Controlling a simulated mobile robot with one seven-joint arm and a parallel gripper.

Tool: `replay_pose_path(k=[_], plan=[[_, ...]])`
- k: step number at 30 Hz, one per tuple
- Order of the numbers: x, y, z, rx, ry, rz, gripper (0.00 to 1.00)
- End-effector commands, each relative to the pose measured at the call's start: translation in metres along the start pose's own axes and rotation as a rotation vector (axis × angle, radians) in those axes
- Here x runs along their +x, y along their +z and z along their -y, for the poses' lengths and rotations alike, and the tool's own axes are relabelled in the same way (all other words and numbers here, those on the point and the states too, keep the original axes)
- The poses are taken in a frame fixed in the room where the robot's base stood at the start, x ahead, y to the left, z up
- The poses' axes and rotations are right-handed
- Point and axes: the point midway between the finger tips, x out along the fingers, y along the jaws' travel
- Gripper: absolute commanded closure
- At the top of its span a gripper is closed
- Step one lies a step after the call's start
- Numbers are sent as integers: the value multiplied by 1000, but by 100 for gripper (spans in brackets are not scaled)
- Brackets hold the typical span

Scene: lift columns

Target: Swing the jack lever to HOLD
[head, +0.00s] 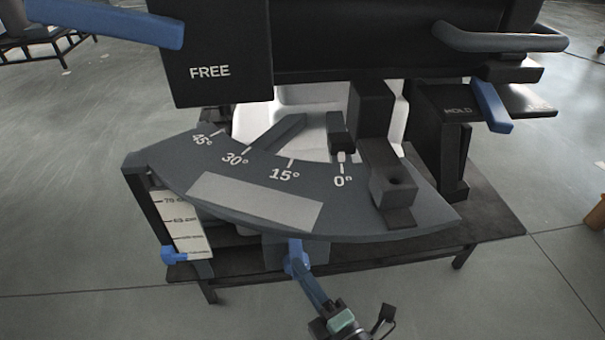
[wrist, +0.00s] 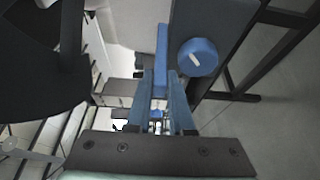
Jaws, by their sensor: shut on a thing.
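My gripper (head: 306,274) reaches in from the bottom under the front of the dark angle plate. In the wrist view my gripper (wrist: 161,88) has its two blue fingers shut on a blue bar (wrist: 160,50), which runs upward between them. Another blue bar (head: 115,20) sticks out left of the black FREE panel (head: 220,55). I cannot tell for sure which blue part is the jack lever. The held bar is mostly hidden in the head view by the plate.
The angle plate (head: 255,200) shows marks from 45° to 0°, with a dark block by 0°. A height scale (head: 182,222) with a blue pointer stands at left. A round blue knob (wrist: 198,58) is close right of the fingers. Grey floor lies open around the dark base.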

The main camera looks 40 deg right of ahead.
Motion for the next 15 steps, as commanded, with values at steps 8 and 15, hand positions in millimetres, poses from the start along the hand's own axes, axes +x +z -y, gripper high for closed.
replay_pose_path(k=[8,15], plan=[[-3,5,1,0,-2,11,100],[-4,5,1,-1,-2,13,75]])
